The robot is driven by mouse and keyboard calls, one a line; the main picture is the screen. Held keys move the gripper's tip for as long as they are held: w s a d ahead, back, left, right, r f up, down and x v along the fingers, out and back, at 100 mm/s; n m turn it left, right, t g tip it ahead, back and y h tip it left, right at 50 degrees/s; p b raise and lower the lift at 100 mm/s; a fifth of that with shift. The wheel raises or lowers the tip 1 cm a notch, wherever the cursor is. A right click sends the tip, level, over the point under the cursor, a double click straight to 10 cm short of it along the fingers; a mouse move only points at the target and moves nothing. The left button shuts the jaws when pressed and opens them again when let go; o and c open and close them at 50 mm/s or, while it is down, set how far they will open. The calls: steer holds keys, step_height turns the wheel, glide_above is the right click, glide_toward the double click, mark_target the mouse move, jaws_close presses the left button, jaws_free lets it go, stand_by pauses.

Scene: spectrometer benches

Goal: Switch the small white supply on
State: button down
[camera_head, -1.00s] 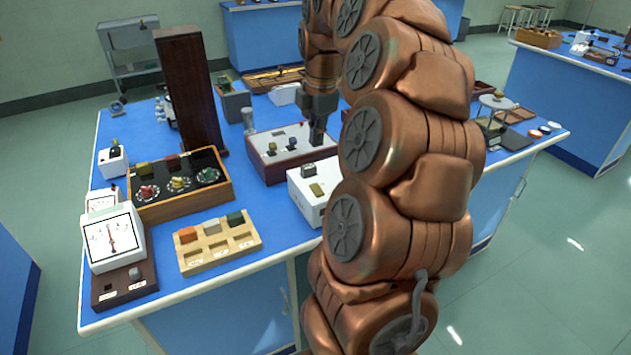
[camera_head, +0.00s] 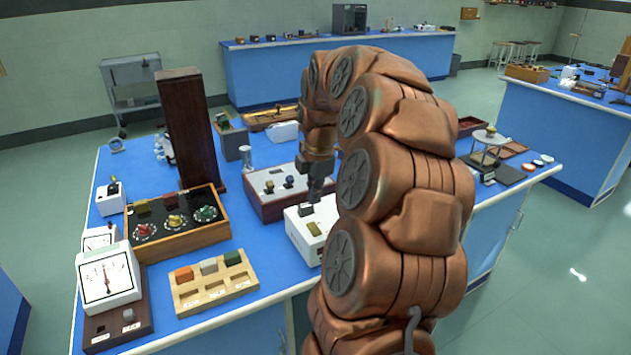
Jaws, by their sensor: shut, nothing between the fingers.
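A small white box (camera_head: 304,246) stands near the front edge of the blue bench, partly hidden by my arm. It has a dark switch (camera_head: 305,210) and a brass-coloured part (camera_head: 314,229) on top. My gripper (camera_head: 314,200) is shut and empty, pointing down right beside the dark switch. I cannot tell whether it touches the switch. Another small white box (camera_head: 110,199) with a dark knob on top stands at the bench's left edge, far from my gripper.
A dark red box (camera_head: 270,207) with two knobs stands behind the white box. A wooden dial box (camera_head: 180,243), a sample tray (camera_head: 214,295) and a white meter (camera_head: 108,299) stand to the left. A tall brown column (camera_head: 192,130) rises behind. Bare blue bench lies around the tray.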

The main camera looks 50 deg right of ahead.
mark_target(315, 229)
steer(key=f, duration=0.2)
steer(key=f+p, duration=0.1)
steer(key=f, duration=0.2)
steer(key=w+f, duration=0.1)
steer(key=f, duration=0.2)
steer(key=shift+d+p, duration=0.15)
steer(key=shift+p, duration=0.15)
steer(key=shift+w+f+g, duration=0.15)
steer(key=shift+f+g, duration=0.2)
steer(key=shift+g, duration=0.05)
steer(key=shift+s+r, duration=0.1)
steer(key=shift+s, duration=0.15)
steer(key=shift+s+a+r+b, duration=0.2)
steer(key=shift+s+b, duration=0.1)
steer(key=shift+s, duration=0.25)
